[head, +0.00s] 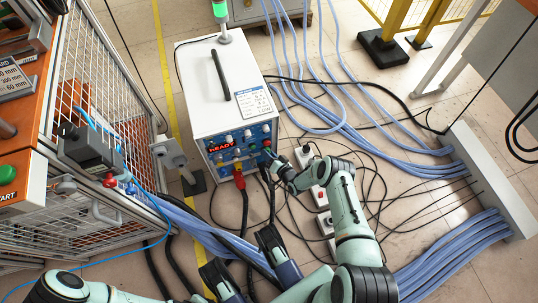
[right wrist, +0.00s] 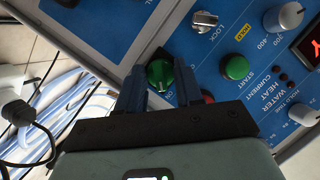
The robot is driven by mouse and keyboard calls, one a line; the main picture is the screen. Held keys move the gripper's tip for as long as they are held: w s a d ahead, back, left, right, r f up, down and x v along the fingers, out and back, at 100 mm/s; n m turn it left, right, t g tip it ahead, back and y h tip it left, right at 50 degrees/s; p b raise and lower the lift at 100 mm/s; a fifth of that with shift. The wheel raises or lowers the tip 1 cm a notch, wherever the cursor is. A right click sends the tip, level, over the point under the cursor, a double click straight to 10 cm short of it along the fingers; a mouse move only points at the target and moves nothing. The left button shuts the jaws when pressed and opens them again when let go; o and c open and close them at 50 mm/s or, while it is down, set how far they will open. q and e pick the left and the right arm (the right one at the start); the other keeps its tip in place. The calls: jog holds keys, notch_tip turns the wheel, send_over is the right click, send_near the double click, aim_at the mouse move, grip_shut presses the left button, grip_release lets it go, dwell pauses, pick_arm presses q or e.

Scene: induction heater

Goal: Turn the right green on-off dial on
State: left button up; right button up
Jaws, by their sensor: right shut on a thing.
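The induction heater (head: 205,85) is a white box with a blue front panel. In the right wrist view the green on-off dial (right wrist: 160,73) sits on the blue panel (right wrist: 120,50), between my right gripper's fingers. My right gripper (right wrist: 160,88) is shut on this dial. In the head view my right gripper (head: 273,160) is at the right end of the panel and hides the dial. My left gripper (head: 240,258) is low in the head view, empty, its two dark blue fingers apart.
Beside the dial are a green start button (right wrist: 236,67) and a silver knob (right wrist: 204,20). A red display (head: 222,146) reads READY. Cables and power strips (head: 318,192) lie on the floor. A wire-mesh cage (head: 95,90) stands on the left.

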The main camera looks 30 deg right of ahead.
dwell(0.4)
jog(key=o, duration=1)
pick_arm(q)
jog(key=w+d+r+t+p, duration=0.1)
jog(key=w+r+t+p, duration=0.2)
jog(key=w, duration=0.7)
notch_tip(320, 180, up, 4)
jog(key=shift+d+f+m+t+p, duration=0.15)
jog(key=shift+f+m+t+p, duration=0.15)
jog(key=shift+p, duration=0.75)
pick_arm(e)
jog(key=v, duration=1.3)
jog(key=shift+s, duration=0.2)
pick_arm(q)
jog(key=shift+s, duration=0.1)
pick_arm(e)
jog(key=shift+d, duration=0.1)
